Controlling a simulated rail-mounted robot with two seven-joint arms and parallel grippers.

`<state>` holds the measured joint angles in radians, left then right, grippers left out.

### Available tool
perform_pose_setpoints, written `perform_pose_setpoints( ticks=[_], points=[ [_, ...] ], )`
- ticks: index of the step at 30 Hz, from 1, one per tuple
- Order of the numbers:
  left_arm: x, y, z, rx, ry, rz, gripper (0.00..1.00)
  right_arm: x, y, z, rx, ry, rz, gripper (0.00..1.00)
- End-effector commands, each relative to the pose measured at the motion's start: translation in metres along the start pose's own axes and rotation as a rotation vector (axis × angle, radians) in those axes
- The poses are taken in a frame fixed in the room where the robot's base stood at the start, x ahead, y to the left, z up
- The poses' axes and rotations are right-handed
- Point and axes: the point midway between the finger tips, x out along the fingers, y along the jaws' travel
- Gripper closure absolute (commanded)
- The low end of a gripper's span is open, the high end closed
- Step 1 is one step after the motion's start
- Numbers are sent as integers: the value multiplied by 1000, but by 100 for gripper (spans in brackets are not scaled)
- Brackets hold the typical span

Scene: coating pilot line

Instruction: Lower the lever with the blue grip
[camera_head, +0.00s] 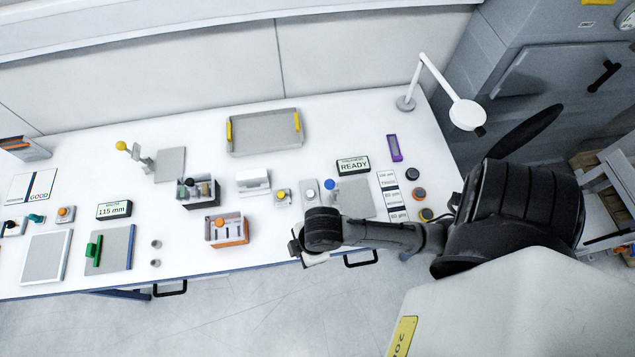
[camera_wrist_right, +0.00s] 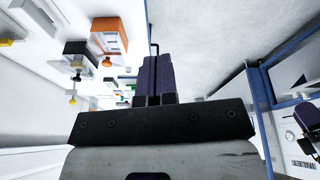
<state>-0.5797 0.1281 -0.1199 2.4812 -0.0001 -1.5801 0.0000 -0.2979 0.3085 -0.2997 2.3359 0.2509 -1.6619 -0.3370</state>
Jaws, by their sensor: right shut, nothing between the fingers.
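The lever with the blue grip (camera_head: 329,184) stands on the white table in the head view, right of the middle. Its round blue knob shows beside a grey plate (camera_head: 356,198); its rod is too small to read for tilt. My right gripper (camera_head: 297,246) is at the table's front edge, in front of and a little left of the blue grip, apart from it. In the right wrist view its dark fingers (camera_wrist_right: 154,76) are together with nothing between them. I cannot make out the blue grip in that view. My left gripper is not in view.
A lever with a yellow knob (camera_head: 122,146) stands at the left. An orange box (camera_head: 231,230), a yellow-knobbed block (camera_head: 281,196), a READY display (camera_head: 353,165) and dark round knobs (camera_head: 419,193) are nearby. A lamp (camera_head: 467,114) stands at the back right. A grey tray (camera_head: 265,139) lies at the back.

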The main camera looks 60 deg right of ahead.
Motion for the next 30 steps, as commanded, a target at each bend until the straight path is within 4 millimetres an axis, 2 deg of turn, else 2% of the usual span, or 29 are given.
perform_pose_setpoints(
  ticks=[1,6,9,12,18,21,25,30],
  points=[
    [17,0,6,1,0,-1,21,21,12,-7,-162,-20,-18,100],
    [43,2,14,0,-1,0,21,53,52,-13,-664,-138,-126,100],
    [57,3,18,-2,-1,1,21,61,86,-6,-895,-228,-197,100],
    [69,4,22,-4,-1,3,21,61,121,6,-1069,-312,-277,100],
    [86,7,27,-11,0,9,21,46,181,30,-1265,-420,-428,100],
    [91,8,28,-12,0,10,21,37,201,39,-1312,-444,-484,100],
    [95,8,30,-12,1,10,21,29,215,46,-1345,-455,-530,100],
    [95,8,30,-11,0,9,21,24,221,50,-1359,-459,-552,100]
  ],
)
